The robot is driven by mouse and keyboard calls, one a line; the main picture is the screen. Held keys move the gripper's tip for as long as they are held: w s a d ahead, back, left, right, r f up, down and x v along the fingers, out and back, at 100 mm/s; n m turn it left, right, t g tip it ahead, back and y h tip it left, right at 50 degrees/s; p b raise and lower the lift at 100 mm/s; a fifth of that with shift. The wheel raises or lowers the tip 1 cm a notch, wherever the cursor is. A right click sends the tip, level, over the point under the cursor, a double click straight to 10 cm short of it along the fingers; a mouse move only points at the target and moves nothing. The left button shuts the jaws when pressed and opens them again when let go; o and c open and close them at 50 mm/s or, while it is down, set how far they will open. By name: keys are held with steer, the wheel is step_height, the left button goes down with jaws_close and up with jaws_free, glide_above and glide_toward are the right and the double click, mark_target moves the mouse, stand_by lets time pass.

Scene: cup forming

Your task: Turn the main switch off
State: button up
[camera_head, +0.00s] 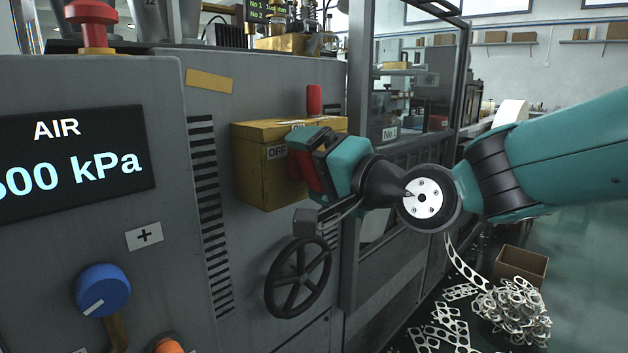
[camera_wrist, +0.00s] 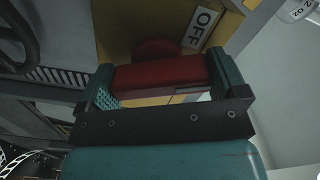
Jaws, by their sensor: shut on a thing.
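The main switch is a yellow box (camera_head: 262,179) on the grey machine front, with an OFF label on its face and a red handle. In the head view my gripper (camera_head: 310,165) is at the box's front and hides most of the red handle. In the wrist view the red handle (camera_wrist: 162,74) lies crosswise between the two teal fingers of my gripper (camera_wrist: 165,80), which is shut on it. The OFF label (camera_wrist: 202,27) shows beside the handle's round hub.
A black handwheel (camera_head: 298,278) stands just below my gripper. A blue knob (camera_head: 103,290) and an AIR display (camera_head: 70,155) are on the panel at left.

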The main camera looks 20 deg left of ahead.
steer(key=n+b, duration=0.1)
steer(key=n, duration=0.1)
steer(key=n+b, duration=0.1)
steer(key=b, duration=0.1)
steer(key=shift+f+n, duration=0.3)
steer(key=shift+n, duration=0.1)
steer(key=n+b, duration=0.3)
steer(key=shift+n, duration=0.3)
steer(key=n+b, duration=0.4)
steer(key=n, duration=0.1)
steer(key=shift+s, duration=0.1)
steer(key=shift+r+n, duration=0.1)
steer(key=shift+n, duration=0.3)
steer(key=o, duration=0.6)
steer(key=v, duration=1.7)
steer(key=shift+d+b, duration=0.2)
steer(key=shift+b, duration=0.1)
